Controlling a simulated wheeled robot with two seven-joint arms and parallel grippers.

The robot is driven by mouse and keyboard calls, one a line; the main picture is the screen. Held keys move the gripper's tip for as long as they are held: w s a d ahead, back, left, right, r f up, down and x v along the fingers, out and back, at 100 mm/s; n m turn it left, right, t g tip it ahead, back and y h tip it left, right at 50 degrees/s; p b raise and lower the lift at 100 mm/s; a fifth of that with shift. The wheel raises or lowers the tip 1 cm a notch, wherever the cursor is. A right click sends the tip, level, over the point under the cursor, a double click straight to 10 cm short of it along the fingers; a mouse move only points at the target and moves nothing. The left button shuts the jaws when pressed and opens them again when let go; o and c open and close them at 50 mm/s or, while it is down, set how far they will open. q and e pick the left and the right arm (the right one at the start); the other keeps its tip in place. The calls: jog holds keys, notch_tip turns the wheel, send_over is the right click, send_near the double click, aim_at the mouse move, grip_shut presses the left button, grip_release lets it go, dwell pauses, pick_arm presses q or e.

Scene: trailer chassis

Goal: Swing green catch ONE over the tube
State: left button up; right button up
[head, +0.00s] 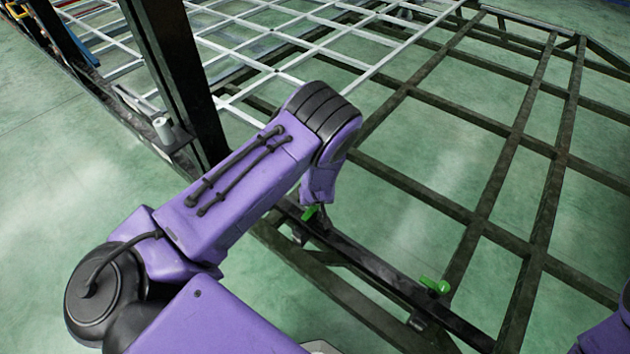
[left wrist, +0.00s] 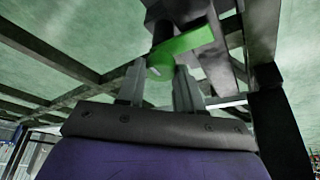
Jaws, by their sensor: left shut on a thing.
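A green catch (head: 310,212) shows at the end of my left arm in the head view, on the dark tube (head: 365,262). In the left wrist view this green catch (left wrist: 190,43) lies between the two grey fingers of my left gripper (left wrist: 160,70), which is shut on it. Its flat arm points up and right there, beside a dark post. The wrist hides most of the gripper in the head view. A second green catch (head: 436,286) sits farther right along the same tube, apart from me. I cannot tell which catch is numbered ONE. My right gripper is out of view.
The dark chassis frame (head: 470,235) with crossing beams fills the right, open to the green floor. A white lattice (head: 290,50) lies at the back. A tall dark post (head: 175,75) stands close behind my left arm. The floor at left is clear.

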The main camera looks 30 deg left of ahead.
pick_arm(q)
jog(key=o, duration=1)
jog(key=shift+r, duration=0.1)
jog(key=p+v, duration=0.1)
jog(key=v, duration=0.9)
jog(key=shift+r, duration=0.2)
